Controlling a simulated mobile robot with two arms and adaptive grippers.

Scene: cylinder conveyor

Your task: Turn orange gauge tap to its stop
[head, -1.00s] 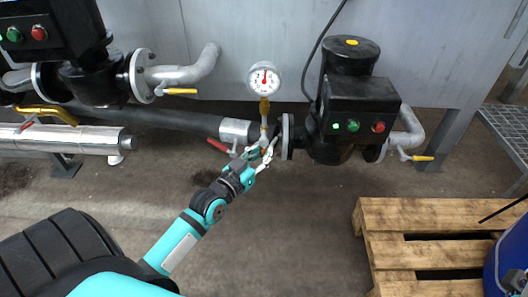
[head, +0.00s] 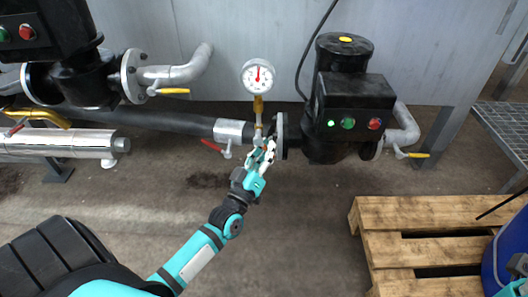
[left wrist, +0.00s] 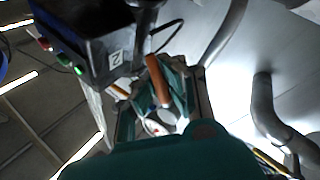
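The pressure gauge (head: 257,76) stands on a brass stem above the grey pipe in the head view. Below it, a small orange tap handle (head: 264,148) is mostly hidden by my left gripper (head: 267,153). The left gripper reaches up from below, with its fingers at the tap. In the left wrist view an orange bar (left wrist: 158,82) lies between the fingers of the left gripper (left wrist: 162,100). The fingers stand apart on either side of it; I cannot tell whether they touch it.
A black pump (head: 345,95) with lit green and red buttons stands right of the gauge, close to the gripper. A red lever (head: 211,146) is left of it. A wooden pallet (head: 440,215) lies at the lower right. The floor between is clear.

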